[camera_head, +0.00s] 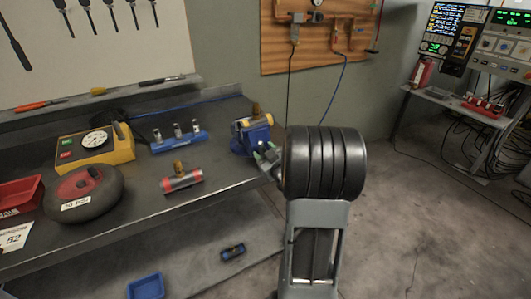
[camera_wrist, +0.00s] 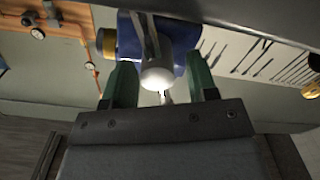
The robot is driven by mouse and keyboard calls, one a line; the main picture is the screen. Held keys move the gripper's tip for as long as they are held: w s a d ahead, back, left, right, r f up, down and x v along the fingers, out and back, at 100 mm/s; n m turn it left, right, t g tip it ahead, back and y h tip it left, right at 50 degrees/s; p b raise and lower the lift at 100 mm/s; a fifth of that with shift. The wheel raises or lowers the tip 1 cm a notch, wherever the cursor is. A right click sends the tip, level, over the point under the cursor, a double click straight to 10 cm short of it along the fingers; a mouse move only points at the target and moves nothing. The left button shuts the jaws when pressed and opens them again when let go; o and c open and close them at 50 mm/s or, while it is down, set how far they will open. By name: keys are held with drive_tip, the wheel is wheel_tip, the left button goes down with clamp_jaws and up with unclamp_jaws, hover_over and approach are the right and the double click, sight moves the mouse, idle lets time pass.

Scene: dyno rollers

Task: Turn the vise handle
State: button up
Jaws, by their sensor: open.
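The blue vise (camera_head: 255,132) stands at the right end of the workbench, with a yellow-brown part on top. In the wrist view the vise (camera_wrist: 186,47) fills the upper middle, and a pale rounded screw end (camera_wrist: 157,75) points toward my gripper. A thin grey bar (camera_wrist: 150,35), which looks like the handle, crosses at this end. My gripper (camera_wrist: 161,72) is open, its two green fingers on either side of the screw end. In the head view my gripper (camera_head: 266,156) is at the vise's front; my arm partly hides this area, and contact cannot be told.
On the workbench (camera_head: 120,220) are a yellow gauge box (camera_head: 95,150), a wheel (camera_head: 83,193), a red-and-grey cylinder (camera_head: 182,181) and a blue holder (camera_head: 180,142). A blue bin (camera_head: 146,287) is below. The floor to the right is clear up to an instrument desk.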

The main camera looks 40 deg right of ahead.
drive_tip(key=c, duration=0.9)
drive_tip(key=m, duration=0.4)
drive_tip(key=shift+d+m, duration=0.25)
drive_tip(key=shift+m, duration=0.05)
drive_tip(key=m, duration=0.3)
drive_tip(key=m+p, duration=0.1)
drive_tip(key=shift+d+m, duration=0.25)
drive_tip(key=shift+m, duration=0.05)
drive_tip(key=m, duration=0.2)
drive_tip(key=m+p, duration=0.1)
drive_tip(key=m, duration=0.2)
drive_tip(key=shift+s+d+f+p, duration=0.1)
drive_tip(key=shift+d+f+p, duration=0.1)
drive_tip(key=shift+p, duration=0.1)
drive_tip(key=shift+d+f+m+p, duration=0.1)
drive_tip(key=shift+m+p, duration=0.15)
drive_tip(key=shift+m, duration=0.65)
drive_tip(key=shift+a+f+m+p, duration=0.15)
drive_tip(key=shift+m+p, duration=0.1)
drive_tip(key=shift+m, duration=0.65)
drive_tip(key=shift+d+f+m+p, duration=0.15)
drive_tip(key=shift+m+p, duration=0.1)
drive_tip(key=shift+m, duration=0.65)
drive_tip(key=shift+r, duration=0.1)
